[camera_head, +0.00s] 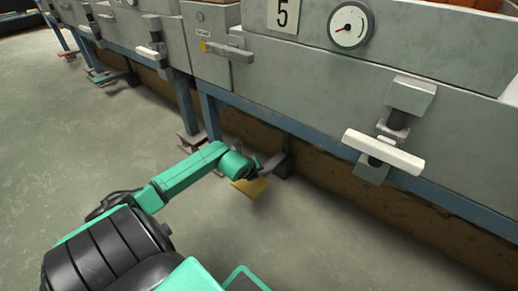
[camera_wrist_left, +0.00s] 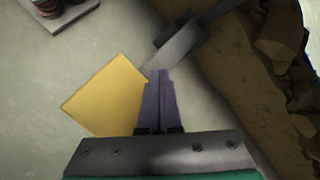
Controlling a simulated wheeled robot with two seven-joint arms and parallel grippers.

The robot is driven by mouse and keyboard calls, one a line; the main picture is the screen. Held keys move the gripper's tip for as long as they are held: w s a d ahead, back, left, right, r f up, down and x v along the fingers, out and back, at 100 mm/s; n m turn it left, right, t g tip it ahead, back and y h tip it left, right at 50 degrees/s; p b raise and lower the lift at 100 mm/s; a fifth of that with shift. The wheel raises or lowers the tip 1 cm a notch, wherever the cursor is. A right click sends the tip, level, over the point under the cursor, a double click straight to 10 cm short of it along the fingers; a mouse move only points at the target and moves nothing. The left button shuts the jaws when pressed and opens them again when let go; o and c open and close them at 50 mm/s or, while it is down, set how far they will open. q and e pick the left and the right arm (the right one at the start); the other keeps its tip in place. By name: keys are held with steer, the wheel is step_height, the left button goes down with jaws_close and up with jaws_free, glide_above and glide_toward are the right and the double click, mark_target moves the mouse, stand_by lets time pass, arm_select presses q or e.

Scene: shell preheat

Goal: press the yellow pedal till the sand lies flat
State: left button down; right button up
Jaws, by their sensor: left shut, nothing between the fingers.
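The yellow pedal (camera_head: 251,187) is a flat square plate low above the floor, below the grey machine. A dark grey lever (camera_head: 275,165) joins it to the machine. In the left wrist view the pedal (camera_wrist_left: 107,95) lies left of my shut fingers and its lever (camera_wrist_left: 178,45) runs up and right. My left gripper (camera_wrist_left: 160,85) is shut and empty, its tips overlapping the pedal's right corner in the picture. I cannot tell whether they touch it. In the head view my left gripper (camera_head: 256,168) is close above the pedal. No sand surface is clearly in view. My right gripper is not in view.
Blue legs (camera_head: 209,117) and a brown rough bank (camera_head: 340,180) lie beneath. The floor (camera_head: 90,150) at left is open.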

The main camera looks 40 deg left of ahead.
mark_target(255, 181)
arm_select(q)
steer(key=shift+f, duration=0.15)
stand_by(0.6)
steer(key=shift+f, duration=0.3)
steer(key=shift+s+d+f+b, duration=0.1)
steer(key=shift+s+f+b, duration=0.1)
steer(key=shift+f+b, duration=1)
steer(key=shift+s+f+b, duration=0.15)
steer(key=shift+f+b, duration=0.5)
steer(key=shift+f, duration=1)
stand_by(1.7)
step_height(255, 181, up, 5)
steer(key=p, duration=0.5)
steer(key=shift+w+r+p, duration=0.1)
steer(key=shift+r+p, duration=0.3)
steer(key=shift+r, duration=0.15)
steer(key=shift+w+r, duration=0.1)
steer(key=shift+r, duration=0.05)
